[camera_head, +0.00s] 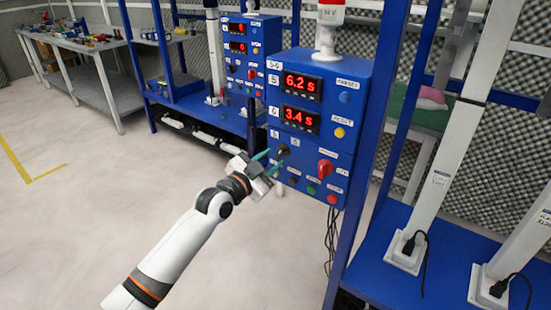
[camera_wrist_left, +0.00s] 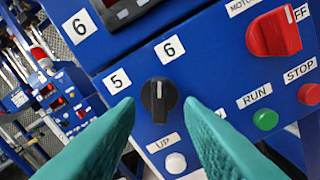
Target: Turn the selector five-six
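The selector is a black knob (camera_wrist_left: 158,99) with a white pointer line, on a blue control box (camera_head: 312,165). In the wrist view the line points up the picture, towards the label 6 (camera_wrist_left: 170,48) rather than the label 5 (camera_wrist_left: 117,81). The selector also shows in the head view (camera_head: 283,150), beside my left fingertips. My left gripper (camera_head: 268,162) is open, with teal fingers. In the wrist view its fingertips (camera_wrist_left: 159,103) stand one on each side of the knob, with visible gaps. Contact is not seen. My right gripper is not in view.
A red switch (camera_wrist_left: 280,32) marked OFF sits right of the selector. A green RUN button (camera_wrist_left: 266,120), a red STOP button (camera_wrist_left: 310,94) and a white UP button (camera_wrist_left: 176,163) are close by. Displays above read 6.2 s and 3.4 s. A blue frame post borders the box.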

